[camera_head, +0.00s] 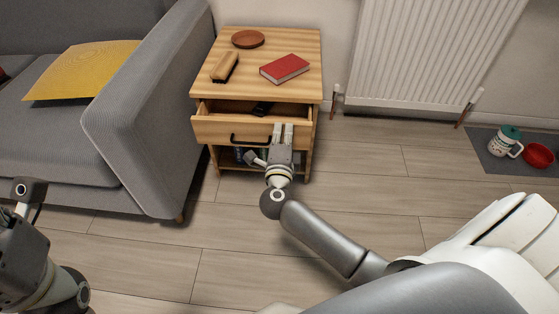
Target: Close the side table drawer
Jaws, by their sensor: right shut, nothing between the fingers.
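The wooden side table (296,42) stands beside the sofa. Its drawer (212,130) is pulled partly out, with a dark gap behind its front panel and a black item (262,108) inside. A black bar handle (246,140) is on the drawer front. My right gripper (283,126) is shut and empty, with its fingertips at the right part of the drawer front, right of the handle. I cannot tell whether they touch it. Part of my left arm shows at the lower left; its fingers are out of view.
A brown dish (248,39), a brush (225,67) and a red book (285,69) lie on the tabletop. A grey sofa (150,120) stands close on the left. A radiator (430,50) is on the wall at right. The floor in front is clear.

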